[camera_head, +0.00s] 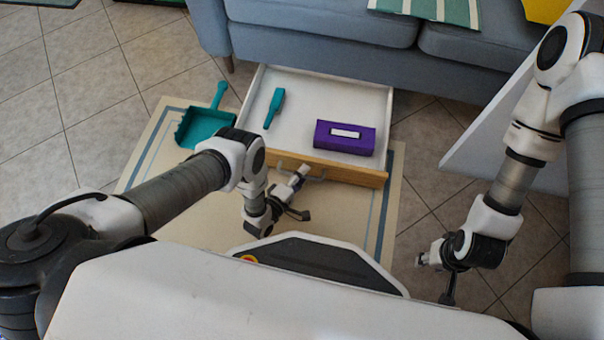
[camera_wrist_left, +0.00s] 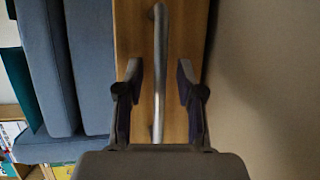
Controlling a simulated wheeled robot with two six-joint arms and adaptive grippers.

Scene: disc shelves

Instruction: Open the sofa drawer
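The sofa drawer (camera_head: 291,85) extends out from under the blue-grey sofa (camera_head: 330,24), its white inside showing. Its wooden front (camera_head: 345,174) has a metal bar handle (camera_head: 316,176). My left gripper (camera_head: 301,193) is at the handle. In the left wrist view, the handle (camera_wrist_left: 159,70) runs between the spread fingers of my left gripper (camera_wrist_left: 158,95), with a gap on both sides. My right gripper (camera_head: 436,273) is empty and away from the drawer at the lower right, its fingers apart.
A teal brush (camera_head: 274,107) and a purple box (camera_head: 345,138) lie in the drawer. A teal dustpan (camera_head: 201,127) lies left of it. A beige rug (camera_head: 152,170) with blue stripes is below. A white panel (camera_head: 500,125) stands at right.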

